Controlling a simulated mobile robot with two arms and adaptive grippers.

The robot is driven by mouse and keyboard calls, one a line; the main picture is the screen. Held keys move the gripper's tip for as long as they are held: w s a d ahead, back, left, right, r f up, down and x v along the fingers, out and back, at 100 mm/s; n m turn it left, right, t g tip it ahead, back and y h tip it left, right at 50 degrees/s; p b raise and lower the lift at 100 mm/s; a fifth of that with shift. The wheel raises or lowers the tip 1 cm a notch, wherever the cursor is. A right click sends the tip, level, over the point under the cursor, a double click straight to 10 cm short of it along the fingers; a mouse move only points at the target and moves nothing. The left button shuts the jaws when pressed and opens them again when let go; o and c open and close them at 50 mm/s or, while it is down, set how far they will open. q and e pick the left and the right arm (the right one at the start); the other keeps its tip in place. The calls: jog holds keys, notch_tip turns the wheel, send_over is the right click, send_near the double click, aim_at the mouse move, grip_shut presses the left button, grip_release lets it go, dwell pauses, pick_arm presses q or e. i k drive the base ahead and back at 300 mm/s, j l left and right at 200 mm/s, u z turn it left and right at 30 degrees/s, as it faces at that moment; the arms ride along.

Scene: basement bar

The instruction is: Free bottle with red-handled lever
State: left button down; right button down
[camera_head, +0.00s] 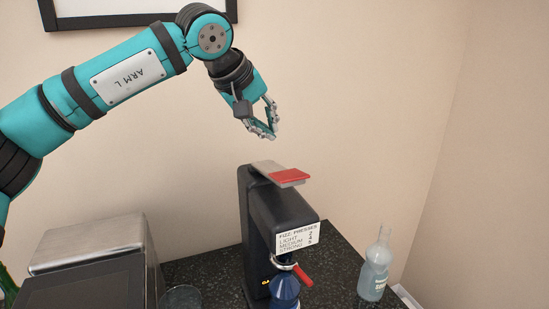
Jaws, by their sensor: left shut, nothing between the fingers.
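A black fizz machine (285,213) stands on a dark speckled counter. A grey lever with a red pad (288,176) sticks out from its top. A small red-handled lever (302,274) sits low on its front, under the label, and points down to the right. A blue bottle (285,288) is in the machine below the label, by the red handle; its lower part is cut off by the frame. My left gripper (274,135) is shut and empty, pointing down, above and apart from the grey lever. My right gripper is not in view.
A label (298,238) on the machine lists light, medium and strong. A clear bottle (376,265) stands at the right on the counter (336,262). A metal-topped box (90,245) and a glass (181,297) are at the left. Walls close off the back and right.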

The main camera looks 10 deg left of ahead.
aim_at(294, 265)
jog(key=k+l, duration=0.15)
jog(key=k, duration=0.35)
jog(key=k+l, duration=0.15)
jog(key=k, duration=0.35)
jog(key=k+l, duration=0.2)
jog(key=k, duration=0.25)
